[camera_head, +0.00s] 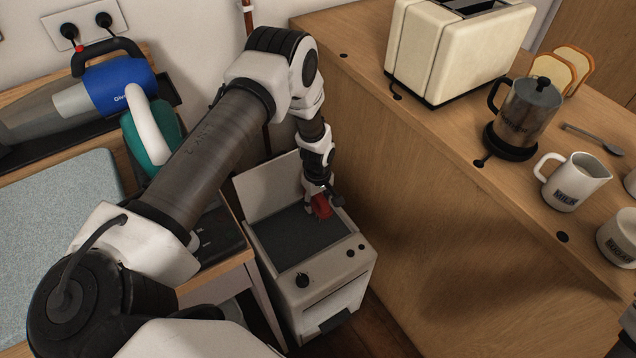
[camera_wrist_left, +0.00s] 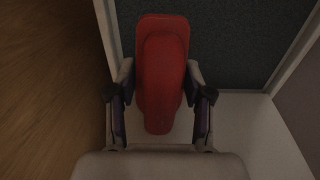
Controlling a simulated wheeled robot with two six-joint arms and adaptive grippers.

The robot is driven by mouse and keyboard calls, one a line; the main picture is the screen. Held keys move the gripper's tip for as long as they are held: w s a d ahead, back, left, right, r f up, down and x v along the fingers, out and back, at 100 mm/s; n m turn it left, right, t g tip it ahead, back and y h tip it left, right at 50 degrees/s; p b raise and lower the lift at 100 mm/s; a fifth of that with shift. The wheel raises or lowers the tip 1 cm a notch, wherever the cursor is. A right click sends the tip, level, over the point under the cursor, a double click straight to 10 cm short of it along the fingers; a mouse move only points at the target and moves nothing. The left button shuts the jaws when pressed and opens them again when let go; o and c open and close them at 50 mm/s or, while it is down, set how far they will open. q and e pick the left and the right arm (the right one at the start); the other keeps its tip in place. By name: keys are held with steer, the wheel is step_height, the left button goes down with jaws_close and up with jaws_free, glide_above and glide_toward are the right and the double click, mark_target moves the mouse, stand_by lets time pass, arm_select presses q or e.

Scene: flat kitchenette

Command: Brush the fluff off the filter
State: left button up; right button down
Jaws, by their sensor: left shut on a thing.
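My left gripper (camera_head: 326,190) is shut on a red brush (camera_head: 321,207) at the right part of the white appliance's top. In the left wrist view the brush (camera_wrist_left: 160,75) sits between both fingers of the gripper (camera_wrist_left: 160,100). The dark grey filter panel (camera_head: 283,238) lies in the top of the white appliance (camera_head: 309,289), beside the brush. The filter also shows in the left wrist view (camera_wrist_left: 247,45), inside a pale frame. I cannot tell whether the brush touches the filter, and no fluff can be made out.
The appliance's lid (camera_head: 269,182) stands open behind the filter. A wooden counter (camera_head: 420,165) rises on the right with a toaster (camera_head: 455,50), a coffee press (camera_head: 525,115) and mugs. On the left are a blue handheld vacuum (camera_head: 115,85) and a grey-blue mat (camera_head: 55,205).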

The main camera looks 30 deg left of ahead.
arm_select(q)
steer(key=r+p, duration=0.2)
steer(key=shift+w+r, duration=0.2)
steer(key=shift+r, duration=0.15)
steer(key=shift+r+p, duration=0.65)
steer(key=shift+r, duration=0.25)
